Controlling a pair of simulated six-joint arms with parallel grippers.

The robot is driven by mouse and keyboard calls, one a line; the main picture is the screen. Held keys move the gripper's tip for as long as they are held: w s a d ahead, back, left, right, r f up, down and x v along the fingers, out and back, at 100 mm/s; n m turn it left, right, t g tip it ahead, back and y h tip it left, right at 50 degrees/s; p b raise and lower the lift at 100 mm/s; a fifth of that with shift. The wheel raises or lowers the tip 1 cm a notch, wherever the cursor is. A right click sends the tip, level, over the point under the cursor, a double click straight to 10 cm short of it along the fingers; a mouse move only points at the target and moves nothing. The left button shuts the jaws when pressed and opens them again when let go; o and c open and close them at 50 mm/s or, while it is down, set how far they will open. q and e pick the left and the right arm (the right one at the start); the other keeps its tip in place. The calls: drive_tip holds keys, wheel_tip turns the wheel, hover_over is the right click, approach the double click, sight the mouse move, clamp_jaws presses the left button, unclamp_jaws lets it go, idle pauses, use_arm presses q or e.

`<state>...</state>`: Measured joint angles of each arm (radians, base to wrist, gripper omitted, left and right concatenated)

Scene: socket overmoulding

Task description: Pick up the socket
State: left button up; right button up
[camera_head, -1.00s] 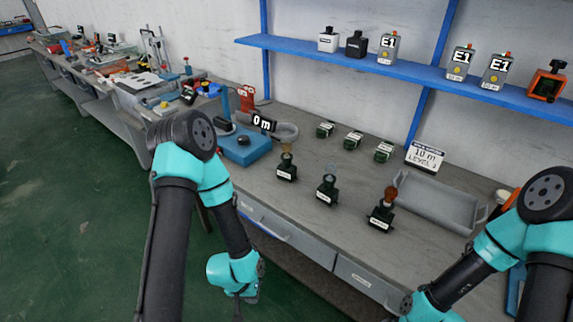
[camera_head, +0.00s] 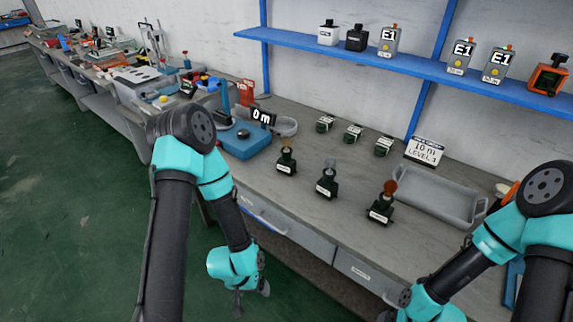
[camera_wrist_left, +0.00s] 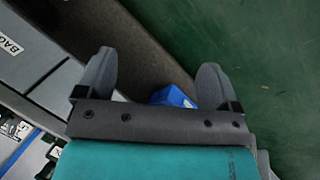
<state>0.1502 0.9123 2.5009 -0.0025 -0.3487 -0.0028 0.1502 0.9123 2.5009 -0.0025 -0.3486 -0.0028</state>
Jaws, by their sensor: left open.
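Three dark green labelled devices stand in a front row on the bench: one with a tan top (camera_head: 287,164), one with a grey top (camera_head: 327,186) and one with a red-brown top (camera_head: 381,211). Three small dark green boxes lie behind them: left (camera_head: 325,124), middle (camera_head: 353,133) and right (camera_head: 383,146). I cannot tell which is the socket. My left gripper (camera_head: 252,297) hangs low in front of the bench, over the floor, away from all of these. In the left wrist view it is open and empty (camera_wrist_left: 157,58). My right arm is at the lower right; its fingers are out of frame.
A blue stand (camera_head: 247,143) is on the left. A blue shelf (camera_head: 400,64) with bottles and boxes spans the wall. Drawers (camera_head: 290,236) line the bench front.

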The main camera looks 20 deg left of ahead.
use_arm(q)
drive_tip(key=shift+o, duration=1)
drive_tip(key=shift+a, duration=0.1)
drive_tip(key=w+d+r+n+t+h, duration=0.2)
drive_tip(key=w+r+n, duration=0.2)
drive_tip(key=w+n, duration=0.55)
drive_tip(key=w+d+r+n+t+h, duration=0.15)
drive_tip(key=w+r+n, duration=0.25)
drive_tip(key=w+n, duration=0.55)
drive_tip(key=w+a+r+n+t+y, duration=0.2)
drive_tip(key=w+a+r+n+t, duration=0.2)
drive_tip(key=w, duration=0.4)
drive_tip(key=w+a+r+n+t+y, duration=0.2)
drive_tip(key=w+a+r+n+t, duration=0.3)
drive_tip(key=w+n, duration=0.3)
drive_tip(key=shift+a+r+n, duration=0.3)
drive_tip(key=shift+r, duration=0.5)
